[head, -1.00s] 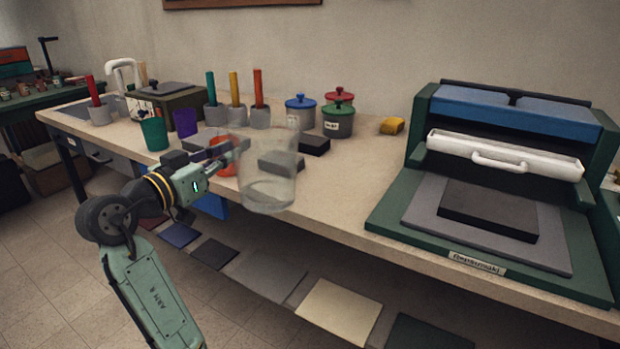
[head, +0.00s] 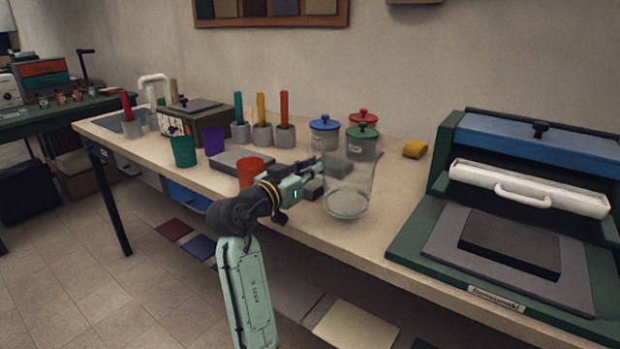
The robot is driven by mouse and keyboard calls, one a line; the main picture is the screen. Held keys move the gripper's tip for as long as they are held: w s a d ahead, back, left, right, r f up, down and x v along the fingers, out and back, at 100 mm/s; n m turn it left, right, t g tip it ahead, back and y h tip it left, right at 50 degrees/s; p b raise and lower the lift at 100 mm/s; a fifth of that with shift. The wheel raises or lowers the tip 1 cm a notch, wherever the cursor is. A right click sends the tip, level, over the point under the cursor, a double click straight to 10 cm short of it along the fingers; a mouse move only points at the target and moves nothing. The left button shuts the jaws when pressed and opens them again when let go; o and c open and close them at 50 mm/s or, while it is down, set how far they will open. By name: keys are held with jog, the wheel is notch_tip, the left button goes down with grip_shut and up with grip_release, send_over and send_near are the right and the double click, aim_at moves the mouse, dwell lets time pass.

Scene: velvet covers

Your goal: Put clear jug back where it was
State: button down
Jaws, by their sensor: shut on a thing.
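The clear jug (head: 348,192) is a see-through glass vessel in the middle of the head view. My gripper (head: 318,172) reaches it from the left and is shut on its left side. The fingertips are partly hidden behind and against the glass. The jug is upright and overlaps the front part of the bench (head: 405,210). I cannot tell whether its base touches the bench top or hangs just above it.
An orange cup (head: 250,172) stands left of my gripper, with a green cup (head: 182,151) and purple cup (head: 213,141) beyond. Lidded jars (head: 325,133) stand behind the jug. A green press (head: 510,215) fills the right side. Bare bench lies between jug and press.

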aim_at(310, 181)
jog(key=shift+a+f, duration=0.1)
jog(key=shift+f, duration=1.25)
jog(key=shift+f, duration=0.25)
jog(key=c, duration=1.8)
grip_release()
jog(key=shift+o, duration=0.2)
jog(key=shift+r, duration=0.15)
